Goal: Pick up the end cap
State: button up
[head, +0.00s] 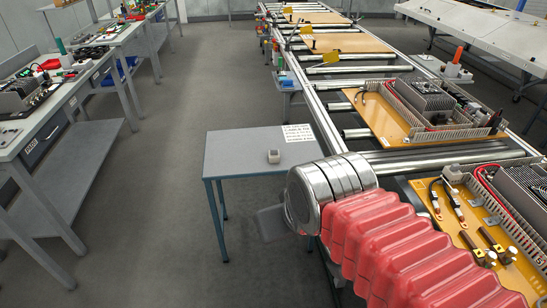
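A small pale grey block, which looks like the end cap (273,156), sits on the small grey side table (235,150), near the table's front edge. It stands alone, with bare tabletop around it. My arm, with a red ribbed sleeve and a shiny metal joint, reaches in from the lower right. The metal joint is in front of the table's right front corner and, in the picture, to the lower right of the end cap. My gripper's fingers cannot be made out, and nothing is seen touching the end cap.
A roller conveyor (335,140) on the right carries orange boards (378,125) with ducts and wired parts. A paper sheet (298,133) lies at the side table's back right. Cluttered workbenches (62,105) stand on the left. Open floor (170,200) lies between.

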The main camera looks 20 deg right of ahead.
aim_at(275, 155)
jog(key=z, duration=0.4)
jog(key=i, duration=1)
jog(key=z, duration=2.35)
